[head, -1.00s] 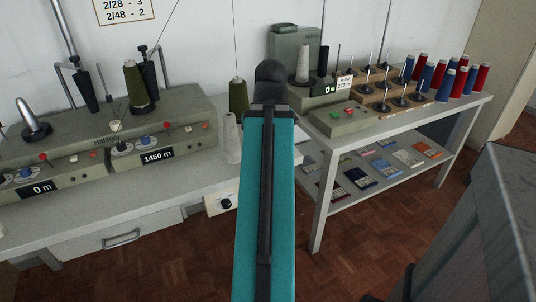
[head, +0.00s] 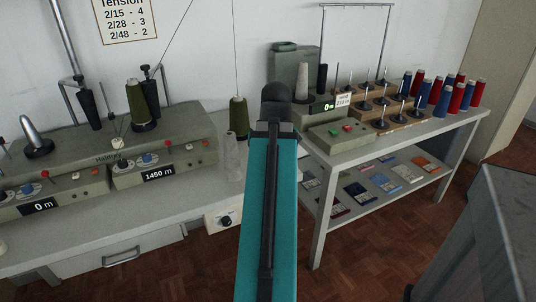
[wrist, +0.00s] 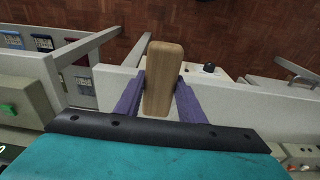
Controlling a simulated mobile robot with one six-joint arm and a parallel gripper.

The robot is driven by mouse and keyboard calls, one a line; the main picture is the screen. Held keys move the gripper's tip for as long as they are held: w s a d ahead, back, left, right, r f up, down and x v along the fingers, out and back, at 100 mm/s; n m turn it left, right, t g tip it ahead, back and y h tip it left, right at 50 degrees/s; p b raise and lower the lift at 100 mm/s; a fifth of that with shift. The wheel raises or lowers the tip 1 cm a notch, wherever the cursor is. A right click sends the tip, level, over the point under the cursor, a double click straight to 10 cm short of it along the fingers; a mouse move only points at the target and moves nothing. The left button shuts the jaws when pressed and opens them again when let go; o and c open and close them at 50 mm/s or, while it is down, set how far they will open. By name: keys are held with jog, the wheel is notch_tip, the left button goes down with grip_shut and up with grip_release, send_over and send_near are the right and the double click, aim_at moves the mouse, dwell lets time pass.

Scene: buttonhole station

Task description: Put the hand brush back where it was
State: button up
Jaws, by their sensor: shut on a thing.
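The wooden hand brush (wrist: 165,62) shows in the wrist view as a pale brown block with rounded edges. My gripper (wrist: 161,92) has its two purple fingers closed on the sides of the block. The brush is held above the edge of the light grey table. No bristles show, and the brush's underside is hidden. In the head view, my teal arm covers the middle of the picture, and neither my gripper nor the brush shows there.
The left table (head: 95,241) bears a grey winding machine (head: 165,169), green spools (head: 138,104) and a pale cone (head: 232,158). The right table (head: 385,148) bears red and blue spools (head: 440,97) and a grey unit (head: 340,140). Its lower shelf (head: 345,213) holds small packets. Wooden floor shows in front.

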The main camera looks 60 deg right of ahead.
jog(key=shift+w+d+r+p, duration=0.1)
jog(key=shift+w+d+p, duration=0.25)
jog(key=shift+p, duration=1.2)
jog(key=shift+w+d+r+p, duration=0.15)
jog(key=shift+d+p, duration=0.35)
jog(key=shift+p, duration=1)
jog(key=p, duration=0.5)
jog(key=shift+w+d+f, duration=0.2)
jog(key=shift+d, duration=0.15)
jog(key=d+p, duration=0.1)
jog(key=p, duration=0.1)
jog(key=w+d+p, duration=0.1)
jog(key=p, duration=0.1)
jog(key=shift+w+d+f+p, duration=0.1)
jog(key=shift+w+d+p, duration=0.1)
jog(key=shift+d+p, duration=0.1)
jog(key=shift+w+d+f+p, duration=0.2)
jog(key=shift+w+d, duration=0.45)
jog(key=shift+d, duration=0.5)
jog(key=shift+w+d+f+p, duration=0.2)
jog(key=shift+w+d, duration=0.4)
jog(key=shift+d, duration=0.5)
jog(key=shift+w+d+f+p, duration=0.2)
jog(key=shift+w+d, duration=0.45)
jog(key=shift+d, duration=0.5)
jog(key=shift+f+p, duration=0.55)
jog(key=shift+f, duration=1.2)
jog(key=shift+f, duration=0.15)
